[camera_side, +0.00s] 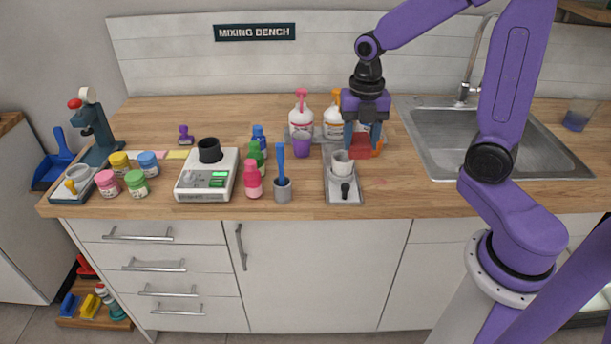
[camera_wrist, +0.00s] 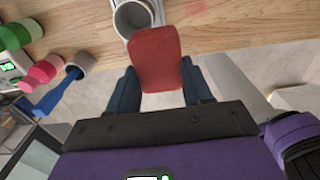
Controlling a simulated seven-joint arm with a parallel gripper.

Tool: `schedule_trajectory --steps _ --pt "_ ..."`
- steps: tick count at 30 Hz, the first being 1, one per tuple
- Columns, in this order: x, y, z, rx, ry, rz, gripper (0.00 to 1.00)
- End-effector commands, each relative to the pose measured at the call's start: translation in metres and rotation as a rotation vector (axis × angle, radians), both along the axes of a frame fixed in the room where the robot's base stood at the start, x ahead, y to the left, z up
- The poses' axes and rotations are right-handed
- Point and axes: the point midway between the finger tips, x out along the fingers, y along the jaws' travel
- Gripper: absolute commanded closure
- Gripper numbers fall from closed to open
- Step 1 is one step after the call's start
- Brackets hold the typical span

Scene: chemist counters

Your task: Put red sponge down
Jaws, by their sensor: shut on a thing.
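My gripper (camera_side: 361,137) is shut on the red sponge (camera_side: 359,148), just above the wooden counter between the grey tray and the sink. In the wrist view the red sponge (camera_wrist: 156,58) sits between the two dark blue fingers (camera_wrist: 155,90). A white mortar-like cup (camera_side: 342,163) on a grey tray (camera_side: 351,197) is right beside the sponge. Whether the sponge touches the counter is hard to tell.
White bottles (camera_side: 332,122) with coloured tops stand behind. A scale (camera_side: 207,184) and several coloured bottles are to the left. The sink (camera_side: 480,150) is to the right. Bare counter (camera_side: 395,190) lies between tray and sink.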

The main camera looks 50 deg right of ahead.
Motion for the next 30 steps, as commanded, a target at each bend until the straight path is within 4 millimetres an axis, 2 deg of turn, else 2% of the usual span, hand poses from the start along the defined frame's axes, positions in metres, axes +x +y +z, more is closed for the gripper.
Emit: schedule_trajectory --steps 1,4,7,11,14,26,30 --pt "0.000 0.015 0.005 0.001 -0.004 0.009 0.84" --pt "-0.002 0.036 0.013 0.001 -0.001 0.006 0.84" --pt "-0.005 0.050 0.018 0.001 -0.001 0.002 0.84" --pt "-0.001 0.057 0.018 0.001 0.002 -0.002 0.84" --pt "0.010 0.058 0.013 -0.001 0.005 -0.004 0.84" --pt "0.077 0.064 -0.018 0.000 0.004 -0.003 0.84" --pt "0.095 0.065 -0.035 -0.001 0.006 -0.003 0.84"
